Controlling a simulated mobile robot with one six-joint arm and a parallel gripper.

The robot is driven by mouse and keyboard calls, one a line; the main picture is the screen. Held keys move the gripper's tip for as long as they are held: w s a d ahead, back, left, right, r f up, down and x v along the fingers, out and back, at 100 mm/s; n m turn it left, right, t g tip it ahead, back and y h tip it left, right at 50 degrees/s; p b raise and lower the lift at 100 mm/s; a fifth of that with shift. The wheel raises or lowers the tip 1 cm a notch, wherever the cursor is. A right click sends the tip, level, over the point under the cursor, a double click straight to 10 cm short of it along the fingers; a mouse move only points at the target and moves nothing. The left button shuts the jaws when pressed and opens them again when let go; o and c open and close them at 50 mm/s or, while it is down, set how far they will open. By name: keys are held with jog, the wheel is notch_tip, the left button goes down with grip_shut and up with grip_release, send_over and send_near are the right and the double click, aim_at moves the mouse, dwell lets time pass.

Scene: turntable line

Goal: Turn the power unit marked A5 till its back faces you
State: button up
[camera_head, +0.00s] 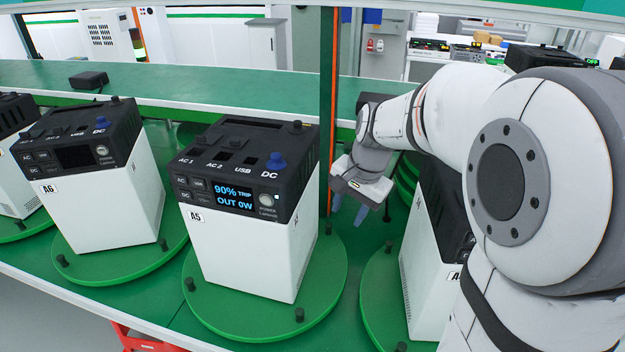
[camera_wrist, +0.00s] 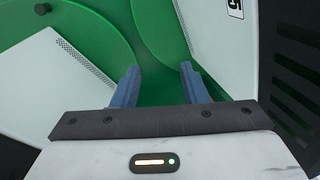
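The power unit A5 (camera_head: 250,240) is a white box with a black top panel on a green turntable (camera_head: 225,325). Its front faces me, with the A5 label at lower left of the panel, and a lit display reading "90% TRIP OUT 0W". A blue knob marked DC is on top. My gripper (camera_head: 348,209) is to the right of A5, pointing down between it and the right-hand unit, apart from A5. In the wrist view my gripper (camera_wrist: 160,82) has its two blue fingers apart with nothing between them. White unit walls stand on both sides there.
Unit A6 (camera_head: 110,205) stands on its own turntable at left. Another unit (camera_head: 425,245) stands at right, partly hidden by my arm. Black pegs stand on the turntable rims. An upright post (camera_head: 328,110) rises behind A5. A green shelf (camera_head: 220,90) runs behind.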

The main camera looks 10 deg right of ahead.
jog(key=w+d+f+m+y, duration=0.1)
jog(key=w+f+m, duration=0.55)
jog(key=w, duration=0.45)
jog(key=m+g+y+b, duration=0.1)
jog(key=m+y, duration=0.1)
jog(key=m, duration=0.3)
send_near(329, 224)
jog(key=x, duration=1)
jog(key=shift+w+a+f, duration=0.1)
jog(key=shift+f, duration=0.2)
jog(key=shift+c, duration=0.3)
grip_shut()
